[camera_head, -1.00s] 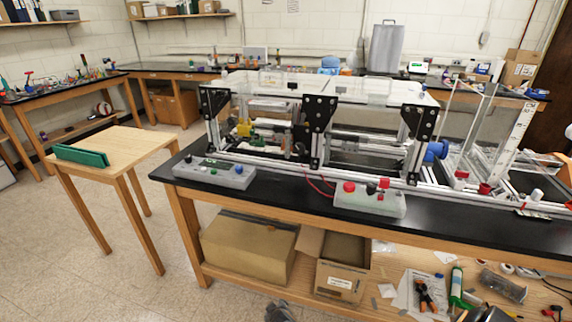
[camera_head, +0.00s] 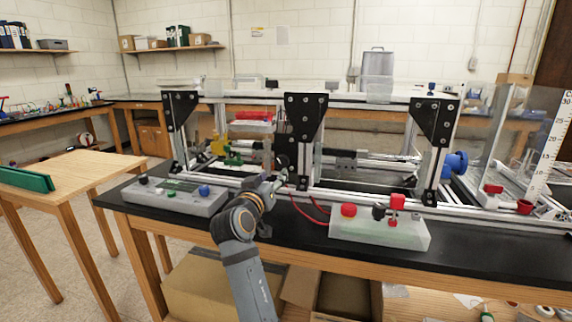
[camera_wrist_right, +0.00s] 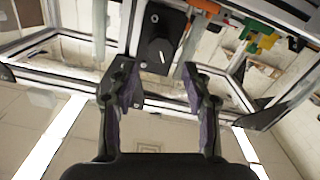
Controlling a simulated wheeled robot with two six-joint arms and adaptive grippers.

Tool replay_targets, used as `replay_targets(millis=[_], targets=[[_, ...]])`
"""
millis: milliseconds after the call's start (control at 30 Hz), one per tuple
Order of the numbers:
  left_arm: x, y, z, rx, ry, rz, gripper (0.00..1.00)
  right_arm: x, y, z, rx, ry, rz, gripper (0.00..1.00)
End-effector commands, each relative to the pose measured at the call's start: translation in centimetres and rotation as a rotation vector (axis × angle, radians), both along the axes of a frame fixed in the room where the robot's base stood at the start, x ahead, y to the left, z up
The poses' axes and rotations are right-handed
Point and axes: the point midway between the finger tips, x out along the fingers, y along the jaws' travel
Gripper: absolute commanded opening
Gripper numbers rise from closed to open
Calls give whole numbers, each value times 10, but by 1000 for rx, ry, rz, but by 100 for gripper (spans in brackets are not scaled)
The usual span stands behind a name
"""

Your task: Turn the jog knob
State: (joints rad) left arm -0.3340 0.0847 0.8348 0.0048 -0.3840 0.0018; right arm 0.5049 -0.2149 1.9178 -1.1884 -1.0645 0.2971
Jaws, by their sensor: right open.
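A black knob with a white pointer line (camera_wrist_right: 160,50), which appears to be the jog knob, sits on a black box on the extrusion frame in the right wrist view. My right gripper (camera_wrist_right: 160,76) is open, with one finger on either side below the knob. The knob lies just beyond the fingertips, and I cannot tell whether they touch it. In the head view my right gripper (camera_head: 279,178) is at the frame's front rail, by the middle black bracket plate (camera_head: 304,125); the knob is hard to make out there. My left gripper is not in view.
A grey control box (camera_head: 175,197) with buttons stands left of my right arm. A pale box with red knobs (camera_head: 380,232) stands to its right. A small wooden table (camera_head: 90,170) stands at the left.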

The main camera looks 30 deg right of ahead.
Motion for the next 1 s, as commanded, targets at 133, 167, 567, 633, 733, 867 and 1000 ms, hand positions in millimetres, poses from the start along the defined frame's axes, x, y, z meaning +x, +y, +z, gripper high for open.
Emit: replay_targets(millis=[133,167,567,633,733,867,1000], targets=[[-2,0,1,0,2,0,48,5,-5,1,-3,1,1,49],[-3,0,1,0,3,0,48,7,-8,1,-6,2,0,49],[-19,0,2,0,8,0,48,58,-68,0,-3,4,1,49],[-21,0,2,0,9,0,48,63,-74,0,-4,4,2,49],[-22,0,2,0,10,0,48,68,-78,-1,-1,2,3,49],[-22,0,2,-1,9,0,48,69,-79,-1,-1,2,4,49],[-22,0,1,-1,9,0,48,69,-79,-1,-1,2,4,49]])
